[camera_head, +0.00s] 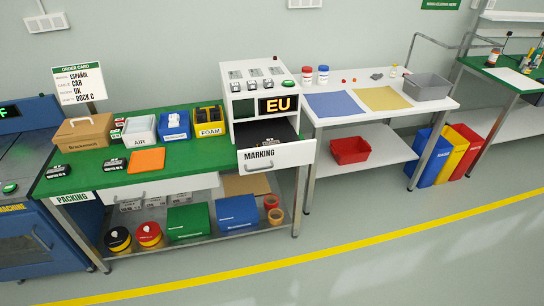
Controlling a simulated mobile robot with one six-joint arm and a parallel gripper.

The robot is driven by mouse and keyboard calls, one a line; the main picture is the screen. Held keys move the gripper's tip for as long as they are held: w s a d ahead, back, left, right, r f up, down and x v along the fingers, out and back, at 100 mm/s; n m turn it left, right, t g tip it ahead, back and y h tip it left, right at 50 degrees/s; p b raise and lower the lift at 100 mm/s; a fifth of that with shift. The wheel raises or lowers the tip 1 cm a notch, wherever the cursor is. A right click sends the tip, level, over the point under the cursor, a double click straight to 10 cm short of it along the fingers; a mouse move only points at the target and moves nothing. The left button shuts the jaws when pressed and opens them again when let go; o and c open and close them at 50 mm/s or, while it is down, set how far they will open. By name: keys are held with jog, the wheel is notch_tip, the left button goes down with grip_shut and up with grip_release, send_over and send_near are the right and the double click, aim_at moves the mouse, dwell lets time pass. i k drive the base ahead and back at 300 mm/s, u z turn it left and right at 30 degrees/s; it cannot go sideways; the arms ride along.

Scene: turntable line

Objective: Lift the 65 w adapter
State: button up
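Two small dark blocks with white labels lie on the green packing table (89,163): one at its left front (57,171), the other left of the orange pad (147,160). My gripper is not in view.
A brown box (84,132), AIR bin (140,131), blue bin (174,126) and yellow FOAM bin (209,122) stand along the table's back. The EU marking machine (261,89) has its drawer (275,154) pulled out. Open floor (400,245) lies in front.

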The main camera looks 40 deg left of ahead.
aim_at(270, 142)
jog(key=k, duration=0.75)
jog(key=u, duration=4.25)
jog(key=i, duration=0.15)
jog(key=z, duration=1.85)
jog(key=i, duration=1)
jog(key=u, duration=0.05)
